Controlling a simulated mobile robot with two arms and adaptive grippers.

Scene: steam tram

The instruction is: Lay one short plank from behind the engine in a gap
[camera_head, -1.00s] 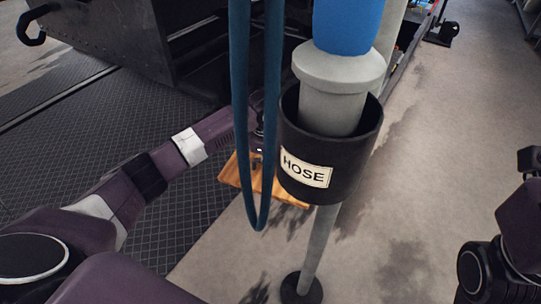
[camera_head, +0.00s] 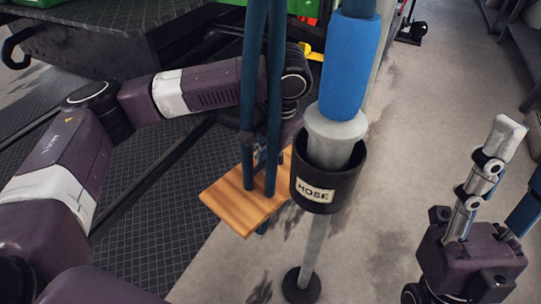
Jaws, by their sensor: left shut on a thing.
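A short wooden plank (camera_head: 228,208), orange-brown, is held in the air left of the hose post, above the edge of the dark plate floor. My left gripper (camera_head: 262,157) is shut on it at its far side; the fingers are largely hidden behind a teal hose (camera_head: 250,110). The hose hangs down onto the plank's top face, and a bit of blue shows below the plank. I cannot tell whether they touch. My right gripper (camera_head: 492,170) is in the air at the right, apart from the plank; its jaw opening is unclear. No gap shows clearly.
A black cup labelled HOSE (camera_head: 327,185) on a grey post holds a grey nozzle with a blue grip (camera_head: 348,65), close right of the plank. A dark engine part (camera_head: 95,45) stands at upper left beside the tread-plate floor (camera_head: 165,185). Concrete floor (camera_head: 410,130) is open at right.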

